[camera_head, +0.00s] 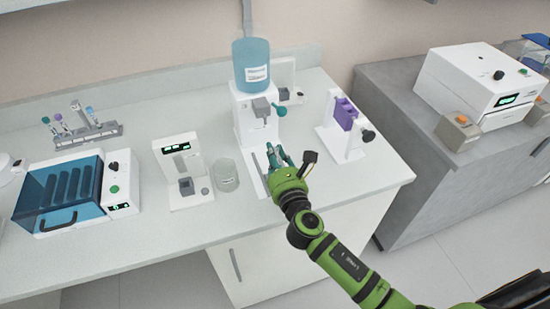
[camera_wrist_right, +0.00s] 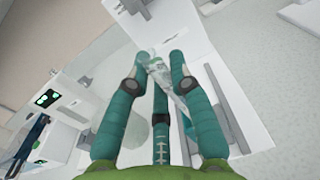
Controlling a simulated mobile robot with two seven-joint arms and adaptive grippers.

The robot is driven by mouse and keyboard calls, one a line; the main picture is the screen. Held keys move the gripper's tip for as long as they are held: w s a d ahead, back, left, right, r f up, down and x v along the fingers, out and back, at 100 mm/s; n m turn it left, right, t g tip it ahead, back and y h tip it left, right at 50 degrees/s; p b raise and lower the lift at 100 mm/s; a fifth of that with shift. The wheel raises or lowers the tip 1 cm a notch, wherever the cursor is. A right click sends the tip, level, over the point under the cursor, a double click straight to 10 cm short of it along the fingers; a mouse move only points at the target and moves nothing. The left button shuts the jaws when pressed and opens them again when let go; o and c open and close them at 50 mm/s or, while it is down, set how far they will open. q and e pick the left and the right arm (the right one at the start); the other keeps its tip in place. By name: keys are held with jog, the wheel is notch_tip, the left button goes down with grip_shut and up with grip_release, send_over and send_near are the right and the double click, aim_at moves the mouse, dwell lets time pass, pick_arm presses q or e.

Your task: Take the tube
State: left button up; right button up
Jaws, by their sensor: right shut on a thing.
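My right gripper (camera_head: 279,157) is in front of the white dispenser, a little below its grey spout. In the right wrist view its teal fingers (camera_wrist_right: 161,62) are closed on a clear, slender tube (camera_wrist_right: 168,80). The tube lies slanted between the fingers; part of it is hidden by them. In the head view the held tube cannot be told apart from the fingers. Several tubes with coloured caps (camera_head: 59,120) stand in a grey rack (camera_head: 88,136) at the back left. My left gripper is not in view.
The dispenser (camera_head: 245,115) carries a blue container (camera_head: 251,64). A glass beaker (camera_head: 226,175) and a small white device (camera_head: 180,170) stand left of my gripper. A white stand with a purple block (camera_head: 346,112) is to its right. A blue-lidded machine (camera_head: 60,195) is far left.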

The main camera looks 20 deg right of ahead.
jog(key=s+d+r, duration=0.5)
jog(key=d+r, duration=0.3)
jog(key=d, duration=0.2)
jog(key=shift+s+d, duration=0.2)
